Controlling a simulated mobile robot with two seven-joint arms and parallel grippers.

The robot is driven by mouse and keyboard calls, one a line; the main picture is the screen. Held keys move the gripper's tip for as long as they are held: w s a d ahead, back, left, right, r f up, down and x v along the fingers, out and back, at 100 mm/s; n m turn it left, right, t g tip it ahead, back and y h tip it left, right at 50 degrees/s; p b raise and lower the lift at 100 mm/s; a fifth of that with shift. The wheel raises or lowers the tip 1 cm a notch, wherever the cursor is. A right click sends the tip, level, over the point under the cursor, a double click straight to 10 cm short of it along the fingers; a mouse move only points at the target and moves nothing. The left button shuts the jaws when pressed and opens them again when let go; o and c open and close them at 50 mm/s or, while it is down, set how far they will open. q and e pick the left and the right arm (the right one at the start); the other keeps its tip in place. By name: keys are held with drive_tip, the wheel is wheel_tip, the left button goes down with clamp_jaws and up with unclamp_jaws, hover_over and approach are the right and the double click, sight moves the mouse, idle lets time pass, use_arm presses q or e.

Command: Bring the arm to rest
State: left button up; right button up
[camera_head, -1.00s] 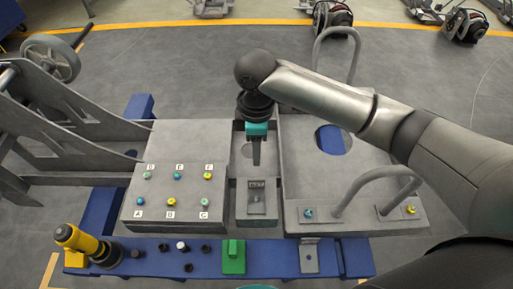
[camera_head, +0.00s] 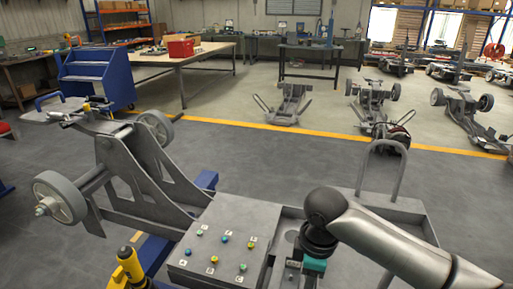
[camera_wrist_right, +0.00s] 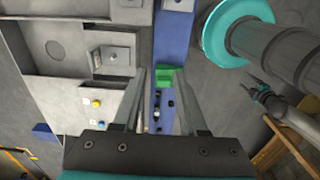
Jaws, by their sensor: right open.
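My right arm comes in from the right in the head view, over the grey chassis (camera_head: 225,220). Its gripper (camera_head: 292,282) points down beside the button panel, partly cut off by the bottom edge. In the right wrist view the right gripper (camera_wrist_right: 161,75) has its two fingers apart, with nothing between them. Below the fingers lie the blue rail (camera_wrist_right: 168,45) and a green block (camera_wrist_right: 172,78). A small dark gripper with teal parts (camera_wrist_right: 262,93), apparently my left one, shows at the right of the wrist view; its jaw state is unclear.
The panel carries several lettered buttons (camera_head: 224,239). A curved grey handle (camera_head: 380,165) rises behind my right arm. A yellow-and-black tool (camera_head: 130,265) stands at lower left. A wheel (camera_head: 60,198) sits on the chassis's left. Open floor (camera_head: 270,160) lies beyond, with workbenches (camera_head: 165,62) farther back.

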drive_tip(key=s+a+f+m+t+y, duration=0.1)
drive_tip(key=s+a+f+m+y, duration=0.25)
drive_tip(key=s+a, duration=0.3)
drive_tip(key=s+d+f+m+t+h, duration=0.2)
drive_tip(key=s+d+m+h, duration=0.2)
drive_tip(key=s+d+m, duration=0.7)
wheel_tip(320, 180, down, 22)
drive_tip(key=s+n+g, duration=0.1)
drive_tip(key=s+n, duration=0.1)
use_arm(q)
drive_tip(key=w, duration=0.3)
drive_tip(key=shift+d, duration=0.1)
use_arm(e)
drive_tip(key=s+d+f+g, duration=0.1)
drive_tip(key=s+d+f, duration=0.2)
drive_tip(key=s+f, duration=1)
drive_tip(key=shift+s+d+f, duration=0.2)
drive_tip(key=shift+s, duration=0.75)
